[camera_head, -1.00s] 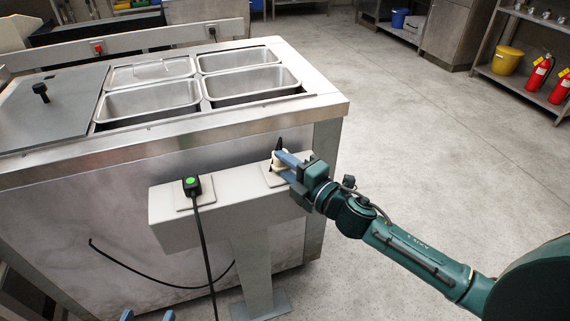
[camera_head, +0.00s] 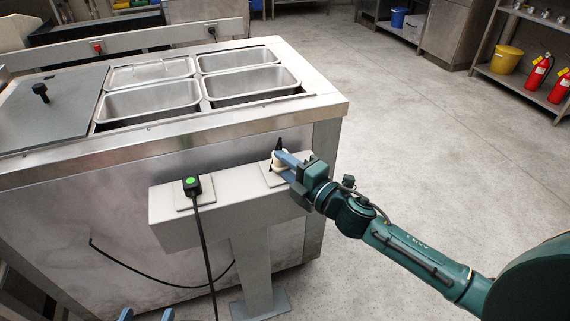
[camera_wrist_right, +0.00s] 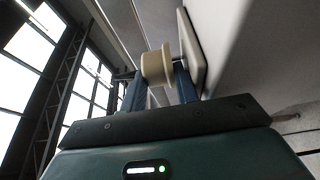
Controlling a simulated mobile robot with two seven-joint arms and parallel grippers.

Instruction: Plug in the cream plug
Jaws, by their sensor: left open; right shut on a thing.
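The cream plug (camera_head: 279,161) is held between the blue fingers of my right gripper (camera_head: 285,165), over the right socket plate (camera_head: 270,176) on the grey rail. In the right wrist view the cream plug (camera_wrist_right: 156,68) sits between the fingertips of my right gripper (camera_wrist_right: 160,82), beside the pale plate (camera_wrist_right: 190,55). A short dark piece shows between plug and plate there, so the plug is not flush with it. How deep its pins sit, I cannot tell. My left gripper (camera_head: 147,315) shows only its fingertips, apart and empty, at the bottom edge.
A black plug with a green dot (camera_head: 191,184) sits on the left socket plate (camera_head: 182,199), its cable hanging down. Behind the rail (camera_head: 232,206) stands a steel counter with inset pans (camera_head: 150,101). The floor at right is clear up to the shelves.

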